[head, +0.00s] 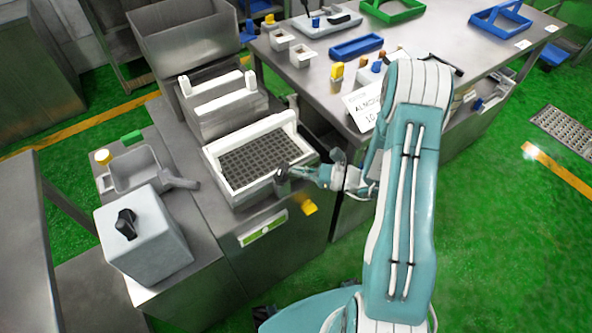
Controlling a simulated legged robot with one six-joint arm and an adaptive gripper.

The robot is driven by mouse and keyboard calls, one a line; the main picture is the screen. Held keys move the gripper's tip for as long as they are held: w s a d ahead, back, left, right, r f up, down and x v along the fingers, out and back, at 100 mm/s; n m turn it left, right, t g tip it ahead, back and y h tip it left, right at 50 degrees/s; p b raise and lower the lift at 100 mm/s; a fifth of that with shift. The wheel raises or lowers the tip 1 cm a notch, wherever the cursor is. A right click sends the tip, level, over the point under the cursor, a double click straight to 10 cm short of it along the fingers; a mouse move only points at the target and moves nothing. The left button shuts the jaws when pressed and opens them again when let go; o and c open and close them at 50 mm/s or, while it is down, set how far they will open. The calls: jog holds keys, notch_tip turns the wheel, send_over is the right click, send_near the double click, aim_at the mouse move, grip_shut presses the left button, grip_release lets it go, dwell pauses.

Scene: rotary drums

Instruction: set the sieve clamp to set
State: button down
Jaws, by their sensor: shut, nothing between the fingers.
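The sieve looks like the dark grid in a white frame (212,163) on top of the grey metal machine (222,213). My gripper (283,183) comes in from the right and is shut and empty at the frame's front right corner. I cannot tell whether it touches the frame. A small yellow tab (309,207) sticks out of the machine's front just below and right of my gripper; it may be the sieve clamp, but its setting cannot be read. My gripper hides part of the frame's corner.
A grey box with a black knob (126,224) and a grey scoop-like tray (135,168) stand left of the sieve. A steel table (420,40) with blue and green holders and a paper sign (363,106) lies behind my arm.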

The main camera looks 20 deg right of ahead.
jog(key=shift+w+a, duration=0.2)
jog(key=shift+a, duration=0.05)
jog(key=shift+a, duration=0.2)
jog(key=shift+w+a+n+g+y, duration=0.1)
jog(key=shift+w+n+g+y, duration=0.15)
jog(key=shift+n+g, duration=0.4)
jog(key=shift+w+d+n+g+y, duration=0.1)
jog(key=shift+n+g+y, duration=0.25)
jog(key=shift+g, duration=0.45)
jog(key=shift+w+a+n+g+y, duration=0.1)
jog(key=shift+w+n+g+y, duration=0.1)
jog(key=shift+n+g, duration=0.45)
